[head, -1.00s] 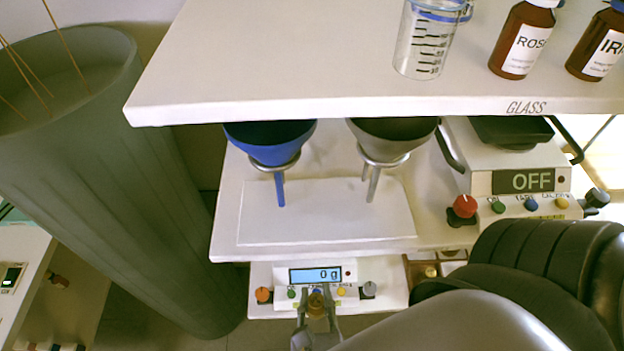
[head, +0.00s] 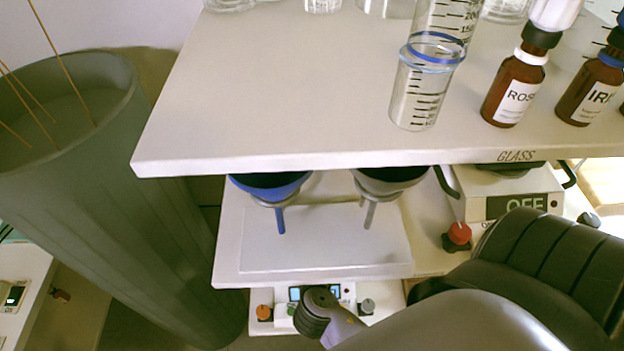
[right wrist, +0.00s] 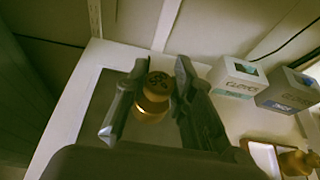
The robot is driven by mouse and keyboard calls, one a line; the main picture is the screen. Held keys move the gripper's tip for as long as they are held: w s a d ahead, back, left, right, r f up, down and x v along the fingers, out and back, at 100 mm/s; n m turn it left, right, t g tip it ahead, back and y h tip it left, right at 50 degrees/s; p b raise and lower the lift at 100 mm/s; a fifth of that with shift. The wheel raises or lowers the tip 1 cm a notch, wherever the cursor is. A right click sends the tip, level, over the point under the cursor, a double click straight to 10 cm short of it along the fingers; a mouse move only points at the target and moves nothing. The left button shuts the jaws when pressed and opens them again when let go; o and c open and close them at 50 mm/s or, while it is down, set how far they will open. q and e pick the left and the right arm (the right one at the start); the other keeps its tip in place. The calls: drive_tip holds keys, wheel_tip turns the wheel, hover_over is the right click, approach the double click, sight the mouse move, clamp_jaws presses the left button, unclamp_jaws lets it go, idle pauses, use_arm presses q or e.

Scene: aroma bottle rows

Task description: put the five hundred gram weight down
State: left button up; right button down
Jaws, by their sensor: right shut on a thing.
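The brass weight (right wrist: 153,92) shows in the right wrist view between the two fingers of my right gripper (right wrist: 161,68), which is shut on it. Its round top faces the camera, and marks on it are too small to read. A flat grey surface (right wrist: 88,112) lies below it; I cannot tell whether the weight touches it. That scale's display is partly covered. My left gripper is not in view.
Two glove boxes (right wrist: 236,75) (right wrist: 289,91) stand to the right on the white shelf. A tray (right wrist: 265,157) with brass pieces is at the lower right. In the head view, two funnels (head: 270,184) (head: 388,182) hang under the glassware shelf (head: 290,100). A scale reading OFF (head: 517,204) stands right.

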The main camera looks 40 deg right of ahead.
drive_tip(key=shift+w+d, duration=0.2)
drive_tip(key=shift+w, duration=0.2)
drive_tip(key=shift+f, duration=0.25)
wheel_tip(320, 180, down, 2)
drive_tip(key=shift+f, duration=0.15)
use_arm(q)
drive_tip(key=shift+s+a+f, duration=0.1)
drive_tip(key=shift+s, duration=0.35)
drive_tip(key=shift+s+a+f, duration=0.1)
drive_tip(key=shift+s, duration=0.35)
use_arm(e)
drive_tip(key=shift+f, duration=0.3)
drive_tip(key=shift+f, duration=0.1)
drive_tip(key=c, duration=1.4)
unclamp_jaws()
drive_tip(key=shift+s, duration=0.1)
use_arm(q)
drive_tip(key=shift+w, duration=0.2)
use_arm(e)
drive_tip(key=shift+o, duration=0.2)
